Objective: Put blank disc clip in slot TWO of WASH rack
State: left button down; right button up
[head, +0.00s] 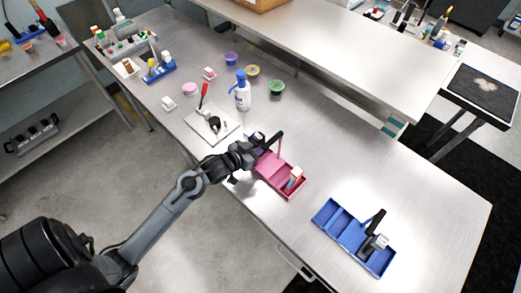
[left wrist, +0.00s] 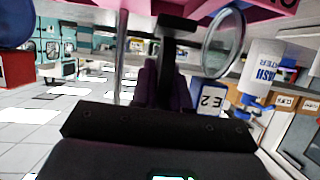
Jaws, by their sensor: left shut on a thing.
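My left gripper (head: 262,146) is at the near left end of the pink rack (head: 278,187) in the head view. In the left wrist view its dark fingers (left wrist: 165,88) are shut on a black clip (left wrist: 172,30), and a clear round disc (left wrist: 224,43) with a pale rim shows beside it. The underside or edge of something pink (left wrist: 265,8) lies along the top of that view. A blue rack (head: 333,218) with compartments stands to the right, with a black clip (head: 375,232) in its right end. Rack labels and slot numbers are too small to read. My right gripper is out of view.
A red and white piece (head: 294,178) stands in the pink rack's right part. A white bottle with blue cap (head: 242,93), a white tray (head: 212,124) and several small coloured cups are behind. The table right of the blue rack is clear.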

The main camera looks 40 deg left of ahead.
pick_arm(q)
jog(key=shift+w, duration=0.5)
jog(key=shift+d+f, duration=0.1)
jog(key=shift+f, duration=1.65)
jog(key=shift+f, duration=0.1)
jog(key=c, duration=1.1)
grip_release()
